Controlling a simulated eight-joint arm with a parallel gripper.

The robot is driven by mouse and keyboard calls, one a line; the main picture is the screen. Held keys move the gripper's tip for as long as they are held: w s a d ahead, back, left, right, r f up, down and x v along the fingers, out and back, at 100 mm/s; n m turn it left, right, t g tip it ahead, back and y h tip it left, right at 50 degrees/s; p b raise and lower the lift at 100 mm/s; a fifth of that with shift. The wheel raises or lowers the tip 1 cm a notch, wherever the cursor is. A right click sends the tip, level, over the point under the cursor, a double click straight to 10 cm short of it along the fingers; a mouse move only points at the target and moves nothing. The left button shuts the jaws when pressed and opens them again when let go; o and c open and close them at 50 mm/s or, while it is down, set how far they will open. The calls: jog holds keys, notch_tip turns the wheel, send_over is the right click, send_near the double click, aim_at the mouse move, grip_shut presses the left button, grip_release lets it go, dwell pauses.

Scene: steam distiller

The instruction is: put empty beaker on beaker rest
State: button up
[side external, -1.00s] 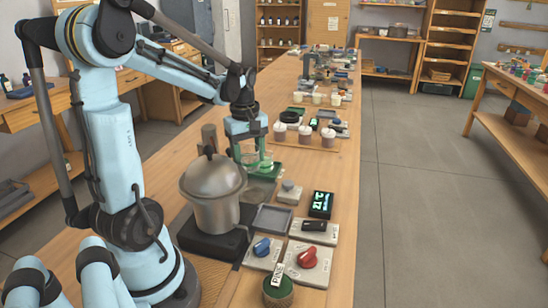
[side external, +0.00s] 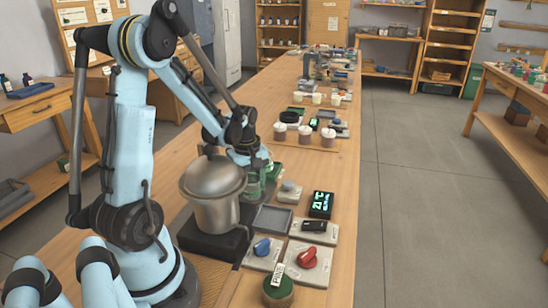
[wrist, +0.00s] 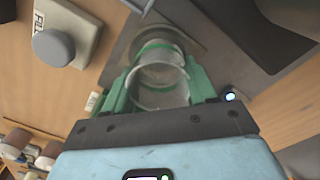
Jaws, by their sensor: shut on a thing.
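My gripper (wrist: 160,98) is shut on a clear glass beaker (wrist: 160,80) with a green band. The beaker looks empty. In the side view my gripper (side external: 253,180) is low over the bench, just right of and behind the silver distiller pot (side external: 213,183). In the wrist view a grey metal plate with a round disc (wrist: 195,43) lies under and around the beaker. I cannot tell whether the beaker touches it. A green tray (side external: 276,169) shows partly behind my gripper. Which surface is the beaker rest is not clear.
A square grey tray (side external: 272,219) lies right of the pot. A small block with a grey knob (side external: 289,190), labelled in the wrist view, stands close to my gripper. A lit display (side external: 321,204), switch panels with blue and red knobs, and a green pot (side external: 278,291) fill the front.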

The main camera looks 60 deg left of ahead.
jog(key=o, duration=1.1)
jog(key=shift+f, duration=0.1)
jog(key=shift+o, duration=0.2)
notch_tip(320, 180, up, 12)
jog(key=d+m+t, duration=0.7)
jog(key=d+m, duration=1.1)
jog(key=d, duration=0.2)
jog(key=shift+w+d+r, duration=0.15)
jog(key=shift+r, duration=0.2)
